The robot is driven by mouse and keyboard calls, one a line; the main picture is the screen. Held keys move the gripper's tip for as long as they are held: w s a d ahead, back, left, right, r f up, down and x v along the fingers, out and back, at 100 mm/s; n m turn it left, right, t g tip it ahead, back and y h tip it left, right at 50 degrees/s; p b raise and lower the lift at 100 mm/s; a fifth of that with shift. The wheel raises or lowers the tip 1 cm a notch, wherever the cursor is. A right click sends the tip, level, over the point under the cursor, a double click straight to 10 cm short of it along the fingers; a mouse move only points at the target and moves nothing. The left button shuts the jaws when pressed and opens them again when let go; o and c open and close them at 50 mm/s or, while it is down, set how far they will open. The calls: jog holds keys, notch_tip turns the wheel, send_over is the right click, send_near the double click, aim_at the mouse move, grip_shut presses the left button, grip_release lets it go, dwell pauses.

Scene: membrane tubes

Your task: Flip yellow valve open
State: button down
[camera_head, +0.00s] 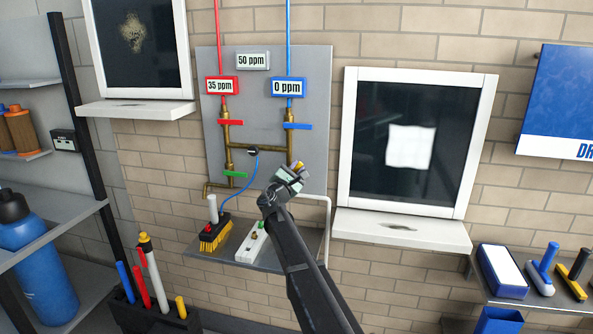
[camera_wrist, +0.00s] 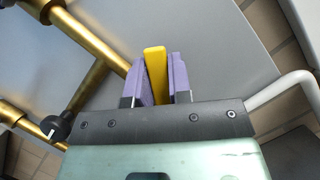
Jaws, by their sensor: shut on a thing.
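The yellow valve handle (camera_wrist: 155,72) stands between the two purple finger pads of my gripper (camera_wrist: 160,80) in the wrist view. The pads close on it from both sides. In the head view my gripper (camera_head: 294,174) is at the lower right of the brass pipework, and only a small yellow bit of the handle (camera_head: 299,166) shows above it. The valve body under the handle is hidden by the gripper. Brass pipe (camera_wrist: 100,35) runs diagonally past the fingers on the left in the wrist view.
A red handle (camera_head: 231,122), a blue handle (camera_head: 297,126) and a green handle (camera_head: 236,174) sit on the same pipes on the grey panel (camera_head: 262,85). A black knob (camera_wrist: 55,127) is left of my gripper. A small shelf (camera_head: 272,262) below carries a brush (camera_head: 215,236).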

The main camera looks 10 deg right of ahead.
jog(key=c, duration=1)
grip_release()
jog(key=shift+c, duration=0.2)
jog(key=b+v, duration=0.3)
jog(key=v, duration=0.7)
jog(key=shift+s+a, duration=0.2)
jog(key=shift+s, duration=0.1)
jog(key=shift+f, duration=0.1)
jog(key=shift+c, duration=0.4)
